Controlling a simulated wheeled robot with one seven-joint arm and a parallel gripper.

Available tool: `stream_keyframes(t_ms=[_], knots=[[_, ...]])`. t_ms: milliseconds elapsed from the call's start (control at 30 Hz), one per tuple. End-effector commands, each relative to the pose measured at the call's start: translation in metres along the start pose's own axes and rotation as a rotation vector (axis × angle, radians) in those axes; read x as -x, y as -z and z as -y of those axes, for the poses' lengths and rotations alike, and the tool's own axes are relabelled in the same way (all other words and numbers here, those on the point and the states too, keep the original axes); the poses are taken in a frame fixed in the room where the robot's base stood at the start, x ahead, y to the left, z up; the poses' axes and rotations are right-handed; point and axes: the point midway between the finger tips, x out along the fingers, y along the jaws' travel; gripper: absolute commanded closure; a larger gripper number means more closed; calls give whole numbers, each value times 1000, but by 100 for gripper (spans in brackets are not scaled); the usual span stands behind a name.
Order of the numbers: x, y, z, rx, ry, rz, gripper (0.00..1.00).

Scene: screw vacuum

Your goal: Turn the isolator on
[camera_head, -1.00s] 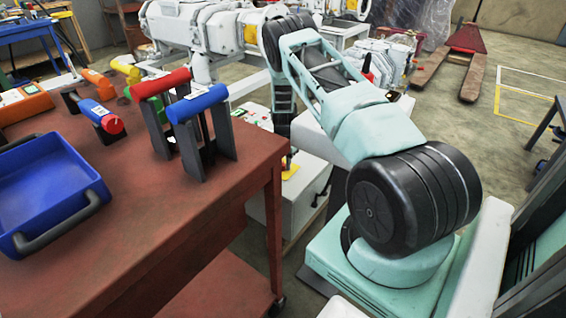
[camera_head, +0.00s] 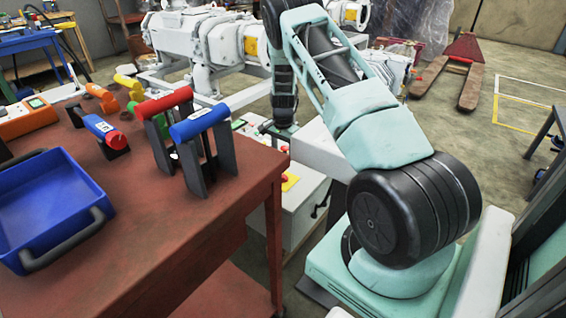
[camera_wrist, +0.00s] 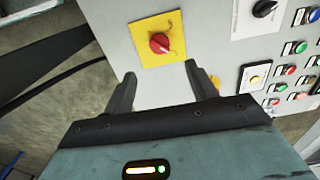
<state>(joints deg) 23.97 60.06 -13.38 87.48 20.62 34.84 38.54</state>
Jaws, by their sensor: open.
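The isolator is a red rotary knob (camera_wrist: 160,43) on a square yellow plate (camera_wrist: 148,20), fixed to a light grey cabinet face. In the wrist view it is just beyond my gripper (camera_wrist: 160,75), roughly between the two fingers. The fingers are apart with nothing between them, and they do not touch the knob. In the head view the isolator's yellow plate (camera_head: 290,183) is small, on the cabinet behind the red bench, below my wrist. The knob's exact angle is hard to read.
More controls sit on the cabinet at right: a black rotary knob (camera_wrist: 264,7) and several coloured push buttons (camera_wrist: 288,48). In the head view the red bench (camera_head: 150,240) holds a blue tray (camera_head: 50,200) and several tools. Grey vacuum equipment (camera_head: 185,35) stands behind.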

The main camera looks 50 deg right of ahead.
Motion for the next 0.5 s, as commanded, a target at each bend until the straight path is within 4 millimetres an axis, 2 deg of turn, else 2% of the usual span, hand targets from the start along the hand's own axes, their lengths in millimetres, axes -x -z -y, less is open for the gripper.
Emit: stream_keyframes(t_ms=[33, 200, 333, 500], knots=[[14, 0, 0, 0, 2, -2, 43], [45, 0, 1, 1, 2, -2, 43], [58, 0, 0, 1, 1, -1, 43], [65, 0, 0, 0, -1, 0, 43]])
